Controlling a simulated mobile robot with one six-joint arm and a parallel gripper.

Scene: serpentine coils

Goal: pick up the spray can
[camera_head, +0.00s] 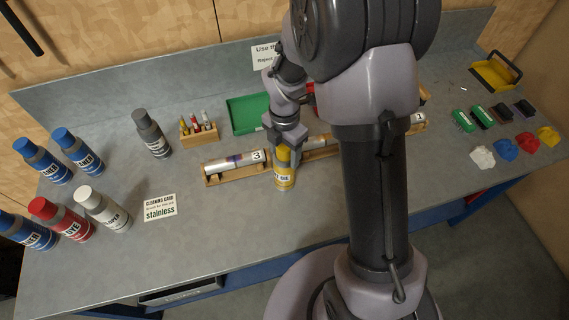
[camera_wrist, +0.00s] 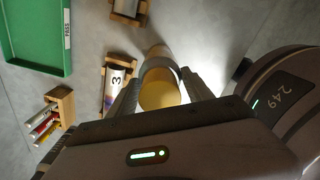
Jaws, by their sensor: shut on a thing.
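The can's base appears at or just above the bench; I cannot tell which. My arm hides part of the bench to the right of it.
A wooden cradle (camera_head: 213,180) with a silver cylinder marked 3 (camera_head: 232,161) lies just left. Several blue, red, white and grey cans stand further left. A green tray (camera_head: 250,112) and a marker block (camera_head: 198,133) are behind. Brushes and coloured cloths (camera_head: 503,147) lie right.

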